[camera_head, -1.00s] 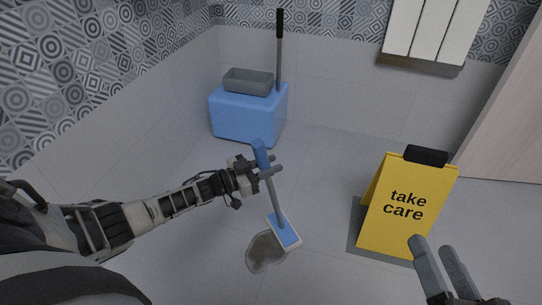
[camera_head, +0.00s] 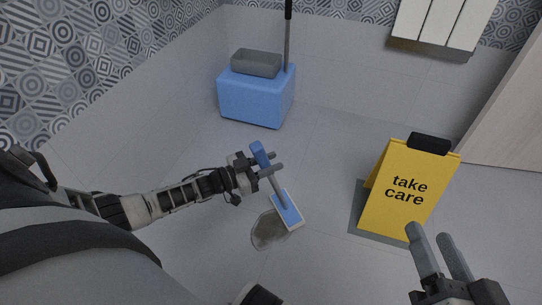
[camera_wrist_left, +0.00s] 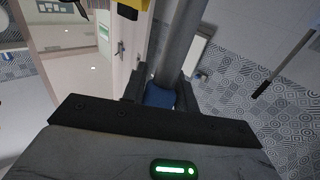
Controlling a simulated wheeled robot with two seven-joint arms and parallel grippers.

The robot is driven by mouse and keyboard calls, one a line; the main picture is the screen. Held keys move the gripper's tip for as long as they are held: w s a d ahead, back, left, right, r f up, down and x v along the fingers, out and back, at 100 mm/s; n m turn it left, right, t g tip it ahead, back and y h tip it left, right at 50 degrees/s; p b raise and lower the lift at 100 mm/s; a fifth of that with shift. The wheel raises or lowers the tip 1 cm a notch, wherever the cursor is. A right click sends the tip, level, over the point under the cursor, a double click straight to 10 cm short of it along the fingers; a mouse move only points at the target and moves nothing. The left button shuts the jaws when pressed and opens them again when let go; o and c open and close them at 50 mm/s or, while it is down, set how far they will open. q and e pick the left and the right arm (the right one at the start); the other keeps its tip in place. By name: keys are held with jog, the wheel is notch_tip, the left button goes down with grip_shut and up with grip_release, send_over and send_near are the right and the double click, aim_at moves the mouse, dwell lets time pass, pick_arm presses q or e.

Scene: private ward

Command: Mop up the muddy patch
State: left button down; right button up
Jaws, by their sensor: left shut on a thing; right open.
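The muddy patch (camera_head: 268,231) is a grey-brown puddle on the floor at the lower middle of the head view. My left gripper (camera_head: 266,168) is shut on the handle of a mop with a blue grip (camera_head: 258,153). The mop's flat blue and white head (camera_head: 287,211) is at the right edge of the patch and overlaps it a little in the picture; I cannot tell whether it touches the floor. The left wrist view shows the grey mop shaft (camera_wrist_left: 182,45) between the fingers. My right gripper (camera_head: 432,234) is open and empty at the lower right.
A yellow "take care" sign (camera_head: 405,190) stands on the floor to the right. A blue bucket (camera_head: 256,98) with a grey top and an upright dark handle (camera_head: 288,40) stands near the back wall. A white radiator (camera_head: 436,25) hangs on that wall. The floor between is clear.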

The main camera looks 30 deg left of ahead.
pick_arm(q)
jog(key=s+d+p, duration=0.1)
jog(key=s+p, duration=0.2)
jog(key=s, duration=0.3)
jog(key=shift+s+d+f+g, duration=0.2)
jog(key=shift+s+d+g, duration=0.1)
jog(key=c, duration=1.8)
grip_release()
grip_shut()
jog(key=shift+w, duration=0.1)
